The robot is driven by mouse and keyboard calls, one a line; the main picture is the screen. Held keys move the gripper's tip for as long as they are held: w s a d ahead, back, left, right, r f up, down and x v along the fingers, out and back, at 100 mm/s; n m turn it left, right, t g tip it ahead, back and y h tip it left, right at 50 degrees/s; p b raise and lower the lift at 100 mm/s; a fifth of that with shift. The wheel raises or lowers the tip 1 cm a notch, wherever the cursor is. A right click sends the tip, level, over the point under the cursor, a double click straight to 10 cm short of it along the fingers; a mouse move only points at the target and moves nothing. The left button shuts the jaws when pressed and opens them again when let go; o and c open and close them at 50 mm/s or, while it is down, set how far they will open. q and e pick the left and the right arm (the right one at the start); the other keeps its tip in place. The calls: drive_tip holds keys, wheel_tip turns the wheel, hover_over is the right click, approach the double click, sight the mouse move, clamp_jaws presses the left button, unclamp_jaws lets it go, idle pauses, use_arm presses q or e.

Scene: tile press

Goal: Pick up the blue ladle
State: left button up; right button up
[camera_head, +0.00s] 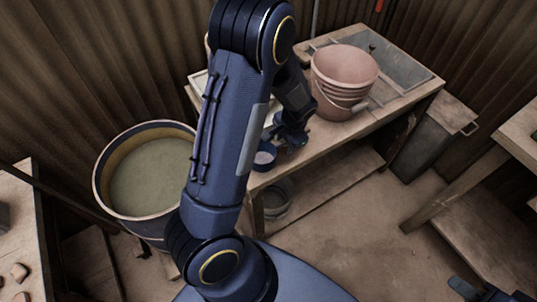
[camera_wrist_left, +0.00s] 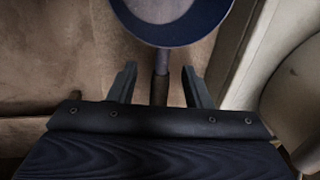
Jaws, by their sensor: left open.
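The blue ladle (camera_head: 264,159) lies at the near left end of the wooden bench, its bowl showing beside my left arm. In the left wrist view, the ladle's round bowl with a dark blue rim (camera_wrist_left: 205,33) is at the top, cut by the frame edge. Its handle (camera_wrist_left: 160,88) runs down between the two fingers of my left gripper (camera_wrist_left: 160,72). The left gripper is open, with a gap on each side of the handle. In the head view it is low over the bench (camera_head: 287,140). My right gripper (camera_head: 490,292) is partly in view at the bottom right corner.
A pink bucket (camera_head: 343,68) stands on the bench (camera_head: 375,117), right of my left gripper. A large tub (camera_head: 150,178) of greenish liquid stands left of my arm. Another bucket (camera_head: 277,205) is under the bench.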

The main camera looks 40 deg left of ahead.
use_arm(q)
clamp_jaws()
idle(0.5)
